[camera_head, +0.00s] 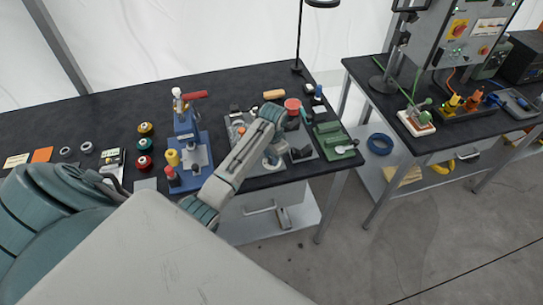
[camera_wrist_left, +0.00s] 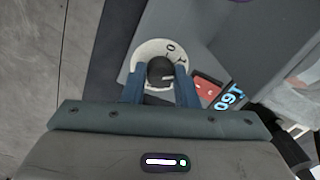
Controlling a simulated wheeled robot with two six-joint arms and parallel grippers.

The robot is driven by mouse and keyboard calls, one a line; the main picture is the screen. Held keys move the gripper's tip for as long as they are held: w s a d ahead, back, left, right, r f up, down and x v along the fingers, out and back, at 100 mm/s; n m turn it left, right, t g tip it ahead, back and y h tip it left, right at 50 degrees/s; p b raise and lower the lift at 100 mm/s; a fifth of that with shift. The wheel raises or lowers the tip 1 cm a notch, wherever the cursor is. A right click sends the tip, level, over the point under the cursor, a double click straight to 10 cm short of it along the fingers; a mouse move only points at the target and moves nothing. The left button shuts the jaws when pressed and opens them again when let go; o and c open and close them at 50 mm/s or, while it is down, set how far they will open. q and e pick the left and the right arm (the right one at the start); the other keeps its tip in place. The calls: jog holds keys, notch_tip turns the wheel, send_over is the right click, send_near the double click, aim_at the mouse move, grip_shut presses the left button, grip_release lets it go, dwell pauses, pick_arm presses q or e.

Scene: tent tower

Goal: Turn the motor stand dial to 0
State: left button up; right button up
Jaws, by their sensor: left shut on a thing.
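The motor stand (camera_wrist_left: 225,45) is a grey plate in the left wrist view, with a pale round dial plate (camera_wrist_left: 142,52). A black dial knob (camera_wrist_left: 160,70) sits on it. A 0-like mark shows near the dial's upper right, with another mark beside it. A pale line shows low on the knob; I cannot tell its exact setting. My left gripper (camera_wrist_left: 160,84) has its two blue fingers on either side of the knob and is shut on it. In the head view my left arm reaches over the bench and hides the dial. My right gripper is not in view.
A red rectangular part (camera_wrist_left: 207,88) and blue display digits (camera_wrist_left: 229,96) lie right of the dial. A blue press (camera_head: 186,140) with a red handle stands left of my forearm on the black bench (camera_head: 100,115). A green tray (camera_head: 333,138) sits to the right. A lamp (camera_head: 299,40) stands behind.

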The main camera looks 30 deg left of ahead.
pick_arm(q)
jog(key=n, duration=1.1)
jog(key=shift+w, duration=0.1)
jog(key=shift+n, duration=0.3)
dwell(0.3)
jog(key=o, duration=1)
notch_tip(320, 180, up, 8)
jog(key=b, duration=0.3)
jog(key=shift+w+d+r, duration=0.15)
jog(key=shift+r, duration=0.05)
jog(key=shift+r+p, duration=1.3)
jog(key=shift+p, duration=0.25)
